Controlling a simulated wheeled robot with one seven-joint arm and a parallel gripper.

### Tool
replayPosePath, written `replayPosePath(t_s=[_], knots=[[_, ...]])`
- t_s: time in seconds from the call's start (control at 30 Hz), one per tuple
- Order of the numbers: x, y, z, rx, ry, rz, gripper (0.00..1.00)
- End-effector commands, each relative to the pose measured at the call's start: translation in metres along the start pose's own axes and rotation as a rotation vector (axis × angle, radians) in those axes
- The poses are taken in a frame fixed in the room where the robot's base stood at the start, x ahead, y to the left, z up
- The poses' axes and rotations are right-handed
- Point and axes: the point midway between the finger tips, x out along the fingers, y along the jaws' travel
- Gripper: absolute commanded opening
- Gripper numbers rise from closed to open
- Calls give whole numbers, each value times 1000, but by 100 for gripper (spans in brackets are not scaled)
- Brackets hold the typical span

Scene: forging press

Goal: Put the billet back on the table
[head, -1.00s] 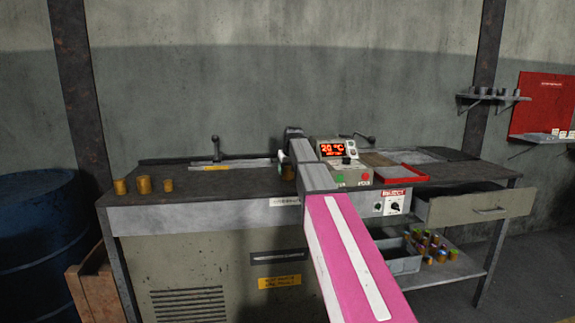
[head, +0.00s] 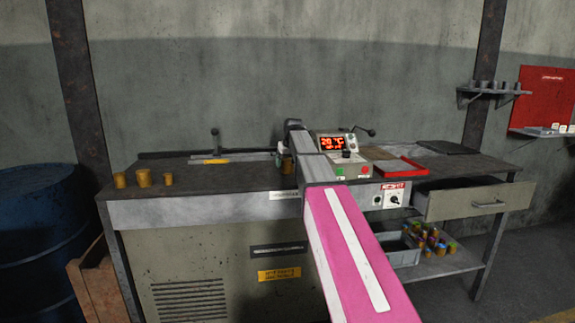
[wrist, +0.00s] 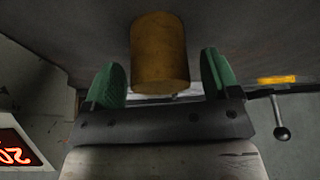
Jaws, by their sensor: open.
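A rusty orange-brown cylindrical billet (wrist: 160,55) fills the upper middle of the wrist view. My gripper (wrist: 163,75) is open, with a green-padded finger on each side of the billet. There are visible gaps between the pads and the billet. In the head view my gripper (head: 284,158) is small, over the middle of the table (head: 230,188), left of the control box. The billet there is mostly hidden by my arm. Several similar billets (head: 144,178) stand upright in a row at the table's left end.
The control box (head: 340,160) with a lit red display stands just right of my gripper. A red tray (head: 400,166) lies farther right. A lever (wrist: 278,125) and a yellow object (wrist: 277,80) show at the wrist view's right. The table between the billet row and my gripper is largely clear.

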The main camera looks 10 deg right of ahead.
Motion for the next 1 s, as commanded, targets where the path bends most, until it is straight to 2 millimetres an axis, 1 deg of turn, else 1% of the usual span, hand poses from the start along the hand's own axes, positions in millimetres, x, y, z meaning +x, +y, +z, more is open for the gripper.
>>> replayPosePath(t_s=[0.03,0.3,0.4,0.53,0.73,1.0], knots=[[-9,0,0,0,2,1,82],[-59,0,0,0,2,1,82],[-77,0,0,0,2,1,82],[-95,0,0,0,3,1,82],[-109,0,0,0,1,0,82],[-111,0,0,0,1,0,82]])
